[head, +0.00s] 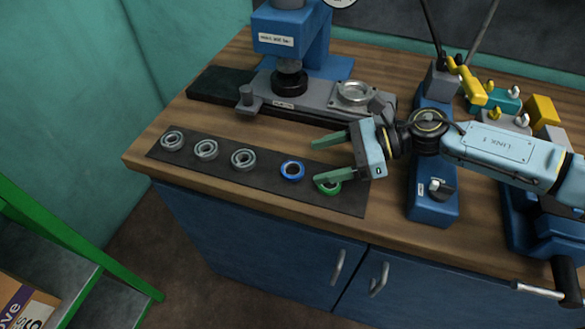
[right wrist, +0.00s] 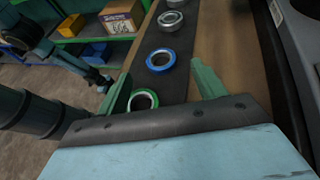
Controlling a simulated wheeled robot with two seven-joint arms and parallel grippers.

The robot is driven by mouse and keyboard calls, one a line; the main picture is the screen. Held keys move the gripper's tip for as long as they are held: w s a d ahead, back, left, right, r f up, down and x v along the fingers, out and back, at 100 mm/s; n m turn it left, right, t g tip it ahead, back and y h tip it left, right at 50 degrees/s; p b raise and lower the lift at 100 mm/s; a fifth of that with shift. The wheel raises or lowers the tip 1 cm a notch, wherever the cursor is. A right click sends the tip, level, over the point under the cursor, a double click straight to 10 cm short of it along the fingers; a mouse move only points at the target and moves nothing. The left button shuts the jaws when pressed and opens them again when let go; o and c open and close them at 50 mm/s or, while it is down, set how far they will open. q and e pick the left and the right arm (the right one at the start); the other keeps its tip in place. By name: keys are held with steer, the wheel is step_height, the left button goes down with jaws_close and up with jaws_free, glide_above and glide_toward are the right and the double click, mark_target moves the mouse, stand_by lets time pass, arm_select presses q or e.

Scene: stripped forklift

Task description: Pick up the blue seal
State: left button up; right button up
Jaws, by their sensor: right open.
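In the right wrist view the blue seal (right wrist: 160,60) lies ahead, between the lines of the two fingers. My right gripper (head: 318,160) is open and empty, its green fingers pointing left toward the blue seal, with the seal just beyond the tips. It also shows in the right wrist view (right wrist: 162,80). A green seal (head: 328,187) lies by the nearer finger, partly hidden by it. My left gripper is not seen in the head view.
Three grey bearing-like rings (head: 207,149) lie in a row left on the mat. A blue press (head: 290,40) with a grey base stands behind. A blue stand (head: 432,195) is right of the mat. The bench's front edge (head: 250,200) is close to the mat.

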mark_target(286, 170)
steer(key=x, duration=0.5)
steer(key=shift+f, duration=0.1)
steer(key=shift+d, duration=0.1)
steer(key=c, duration=1.1)
steer(key=shift+o, duration=0.2)
